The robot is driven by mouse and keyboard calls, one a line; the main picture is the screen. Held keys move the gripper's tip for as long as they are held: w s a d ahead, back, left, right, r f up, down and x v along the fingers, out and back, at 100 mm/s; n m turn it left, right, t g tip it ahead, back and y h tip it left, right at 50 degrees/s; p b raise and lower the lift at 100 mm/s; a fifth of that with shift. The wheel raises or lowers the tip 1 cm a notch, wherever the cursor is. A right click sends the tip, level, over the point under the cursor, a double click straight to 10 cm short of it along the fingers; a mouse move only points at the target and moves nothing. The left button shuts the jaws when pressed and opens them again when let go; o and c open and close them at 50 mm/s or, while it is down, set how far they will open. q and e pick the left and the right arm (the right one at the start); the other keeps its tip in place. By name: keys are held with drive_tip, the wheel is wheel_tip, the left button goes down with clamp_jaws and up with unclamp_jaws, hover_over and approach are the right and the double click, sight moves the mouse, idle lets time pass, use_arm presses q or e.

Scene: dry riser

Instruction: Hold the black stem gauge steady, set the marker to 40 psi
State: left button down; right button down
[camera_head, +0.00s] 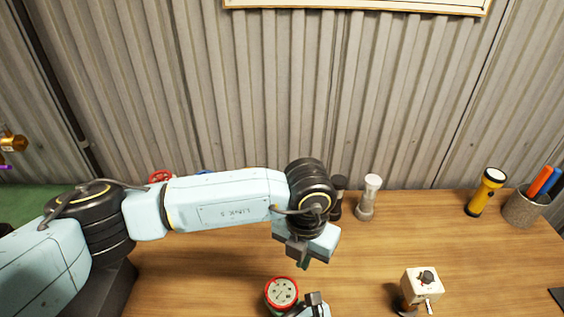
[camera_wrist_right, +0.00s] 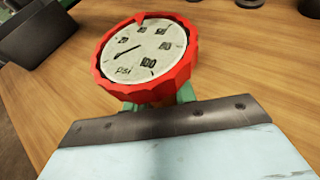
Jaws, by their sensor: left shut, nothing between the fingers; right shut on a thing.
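The gauge (camera_head: 282,291) has a red ring around a white dial and stands near the front edge of the head view. In the right wrist view the gauge (camera_wrist_right: 146,52) fills the top middle, with "psi", a dark needle and a red wedge at the dial's upper rim.
A white box with a dark knob (camera_head: 421,284) stands right of the gauge. A yellow torch (camera_head: 486,193) and a pen cup (camera_head: 526,208) are far right. The wooden table (camera_head: 430,230) is clear between them.

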idle(0.3)
drive_tip(key=c, duration=1)
unclamp_jaws()
drive_tip(key=shift+c, duration=0.2)
